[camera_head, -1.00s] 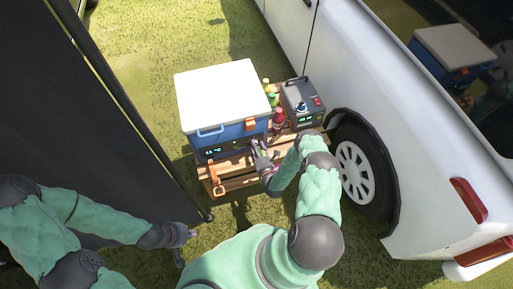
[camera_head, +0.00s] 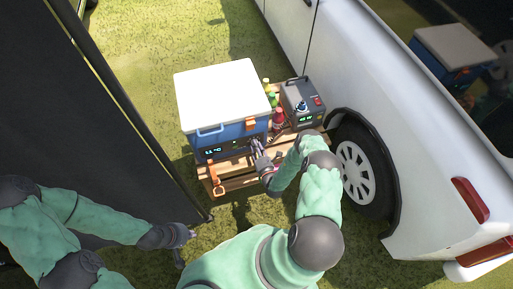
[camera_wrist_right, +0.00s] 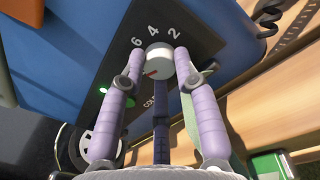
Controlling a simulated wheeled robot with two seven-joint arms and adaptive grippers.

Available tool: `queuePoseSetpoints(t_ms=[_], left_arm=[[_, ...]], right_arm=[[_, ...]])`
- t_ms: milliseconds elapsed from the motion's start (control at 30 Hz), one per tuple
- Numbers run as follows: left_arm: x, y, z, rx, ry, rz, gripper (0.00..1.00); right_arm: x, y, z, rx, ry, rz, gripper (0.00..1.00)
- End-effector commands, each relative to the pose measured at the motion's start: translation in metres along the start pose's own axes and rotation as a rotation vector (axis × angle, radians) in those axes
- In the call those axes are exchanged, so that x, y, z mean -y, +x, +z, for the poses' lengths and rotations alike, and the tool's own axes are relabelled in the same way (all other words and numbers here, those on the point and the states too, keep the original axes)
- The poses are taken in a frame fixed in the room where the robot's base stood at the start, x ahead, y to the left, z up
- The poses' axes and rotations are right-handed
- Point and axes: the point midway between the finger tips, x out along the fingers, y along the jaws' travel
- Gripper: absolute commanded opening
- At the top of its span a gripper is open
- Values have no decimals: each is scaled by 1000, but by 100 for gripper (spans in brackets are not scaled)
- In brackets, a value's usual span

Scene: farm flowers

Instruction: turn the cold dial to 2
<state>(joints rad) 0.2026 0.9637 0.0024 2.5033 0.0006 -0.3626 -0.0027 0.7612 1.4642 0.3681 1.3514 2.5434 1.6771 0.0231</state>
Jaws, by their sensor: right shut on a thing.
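The blue cool box (camera_head: 229,131) with a white lid stands on a slatted wooden stand. Its dark front panel has a lit display (camera_head: 212,151), too small to read surely. In the right wrist view the white cold dial (camera_wrist_right: 160,61) sits on the panel (camera_wrist_right: 118,82) below the numbers 6, 4 and 2. A red mark shows at the dial's lower left, away from the 2. My right gripper (camera_head: 256,147) is at the panel, its purple fingers (camera_wrist_right: 157,75) shut on the dial. My left gripper (camera_head: 188,236) hangs low, away from the box; its opening is unclear.
The wooden stand (camera_head: 240,181) has an orange strap (camera_head: 213,177) at its front left. Small bottles (camera_head: 272,98) and a grey power unit (camera_head: 303,103) stand right of the box. A white vehicle (camera_head: 400,150) is close on the right, a dark panel (camera_head: 80,110) on the left.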

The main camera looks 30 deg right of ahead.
Motion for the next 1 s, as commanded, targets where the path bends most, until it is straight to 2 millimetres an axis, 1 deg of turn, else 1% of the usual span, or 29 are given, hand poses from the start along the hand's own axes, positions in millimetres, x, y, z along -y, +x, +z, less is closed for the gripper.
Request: queuePoseSetpoints(t_ms=[400, 1000], left_arm=[[5, 14, 0, 0, 0, 0, 0], [10, 28, -1, 0, 0, 0, 0]], right_arm=[[1, 1, -1, 23, 385, 5, 0], [1, 1, -2, 56, 953, 11, 0]])
